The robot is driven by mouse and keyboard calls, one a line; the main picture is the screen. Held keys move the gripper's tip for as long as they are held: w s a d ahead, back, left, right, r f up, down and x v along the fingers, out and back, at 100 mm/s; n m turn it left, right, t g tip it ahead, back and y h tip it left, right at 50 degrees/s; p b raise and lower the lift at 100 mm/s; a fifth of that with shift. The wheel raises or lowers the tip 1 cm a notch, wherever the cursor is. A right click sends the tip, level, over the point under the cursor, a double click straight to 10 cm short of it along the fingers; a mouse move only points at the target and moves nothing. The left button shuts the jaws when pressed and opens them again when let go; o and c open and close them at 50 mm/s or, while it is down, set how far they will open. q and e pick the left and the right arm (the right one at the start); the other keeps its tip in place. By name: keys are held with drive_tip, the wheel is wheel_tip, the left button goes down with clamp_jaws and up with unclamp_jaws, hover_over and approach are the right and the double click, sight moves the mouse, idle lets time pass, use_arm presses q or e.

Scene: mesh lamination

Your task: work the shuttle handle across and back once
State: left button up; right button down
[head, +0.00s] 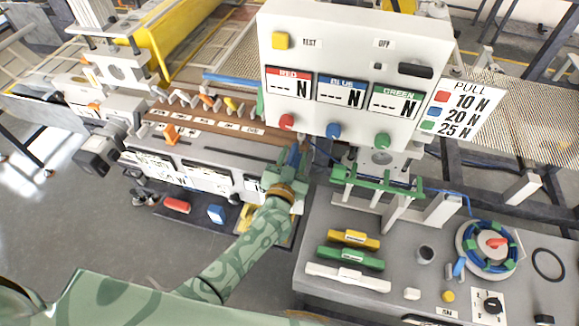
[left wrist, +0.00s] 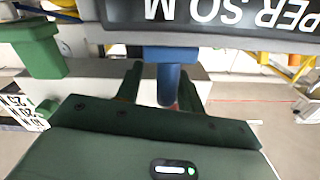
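A blue upright handle (head: 294,156), which I take to be the shuttle handle, stands at the right end of the long grey machine bed, below the display panel. My left gripper (head: 291,169) is at this handle, its arm reaching up from below. In the left wrist view the blue handle (left wrist: 170,82) stands between the two dark green fingers (left wrist: 163,88). A gap shows between the left finger and the handle; contact on the right side is unclear. The handle's lower end is partly hidden by the gripper. My right gripper is in neither view.
A white display panel (head: 352,50) with red, blue and green knobs hangs just above and right of the gripper. A grey console (head: 400,235) with coloured bars and a round dial (head: 487,249) stands at right. Several levers line the brown strip (head: 205,115) at left.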

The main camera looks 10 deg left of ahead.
use_arm(q)
drive_tip(key=s+a, duration=0.1)
drive_tip(key=s, duration=1.5)
drive_tip(key=s+a+f+g+h+b, duration=0.15)
drive_tip(key=s+f+g, duration=0.45)
drive_tip(key=f, duration=0.9)
drive_tip(key=s+f+g+h+b, duration=0.1)
drive_tip(key=s+f+g+b, duration=0.2)
drive_tip(key=s+f, duration=0.8)
drive_tip(key=s+a+f+g+y+b, duration=0.1)
drive_tip(key=s+a+f+b, duration=0.3)
drive_tip(key=f, duration=0.5)
drive_tip(key=s+a+f+g+y+b, duration=0.1)
drive_tip(key=s+a+f+g+b, duration=0.3)
drive_tip(key=s+f, duration=0.3)
drive_tip(key=s+a+f+g+y+b, duration=0.1)
drive_tip(key=s+a+f+g+b, duration=0.2)
drive_tip(key=s+a+f, duration=0.3)
wheel_tip(320, 180, down, 6)
drive_tip(key=shift+r+m+y+b, duration=0.2)
drive_tip(key=shift+m+y+b, duration=0.15)
drive_tip(key=shift+b, duration=0.45)
